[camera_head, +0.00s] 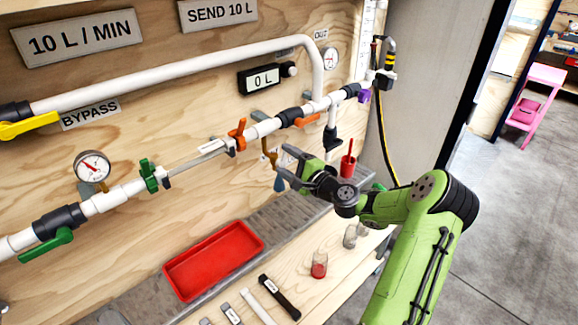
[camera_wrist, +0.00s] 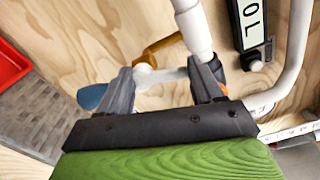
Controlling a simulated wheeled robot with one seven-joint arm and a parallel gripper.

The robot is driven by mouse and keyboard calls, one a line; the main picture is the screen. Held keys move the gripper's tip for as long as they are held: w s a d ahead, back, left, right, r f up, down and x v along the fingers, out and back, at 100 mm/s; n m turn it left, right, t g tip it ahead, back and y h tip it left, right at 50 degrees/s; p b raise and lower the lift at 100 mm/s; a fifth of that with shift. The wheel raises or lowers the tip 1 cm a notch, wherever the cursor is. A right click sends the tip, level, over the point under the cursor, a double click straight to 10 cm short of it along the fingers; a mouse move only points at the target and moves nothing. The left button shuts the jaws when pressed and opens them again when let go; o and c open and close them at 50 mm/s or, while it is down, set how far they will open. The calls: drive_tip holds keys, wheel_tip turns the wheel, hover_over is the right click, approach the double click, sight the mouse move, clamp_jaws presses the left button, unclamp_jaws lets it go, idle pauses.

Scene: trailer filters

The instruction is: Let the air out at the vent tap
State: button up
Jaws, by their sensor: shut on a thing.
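The small vent tap (camera_head: 267,150) hangs from the white pipe as a brass-coloured fitting, left of my gripper. The wrist view shows its brass part (camera_wrist: 163,44) and a pale round end with a short whitish bar (camera_wrist: 173,74) between my fingers. My gripper (camera_head: 283,163) is at the tap, its jaws shut on this piece; the fingers of my gripper (camera_wrist: 162,74) stand apart on either side of it. A blue drop-shaped piece (camera_head: 279,184) hangs just below; in the wrist view it (camera_wrist: 92,96) is partly behind the left finger. The exact grip contact is partly hidden.
The counter reads 0 L (camera_head: 264,79). Open floor lies right.

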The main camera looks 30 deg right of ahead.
drive_tip(key=shift+a+f+n+b, duration=0.15)
drive_tip(key=shift+n+b, duration=0.2)
drive_tip(key=shift+n, duration=0.25)
drive_tip(key=o, duration=1.1)
drive_tip(key=shift+c, duration=0.2)
drive_tip(key=s+d, duration=0.2)
drive_tip(key=s, duration=1.3)
drive_tip(key=shift+s, duration=0.35)
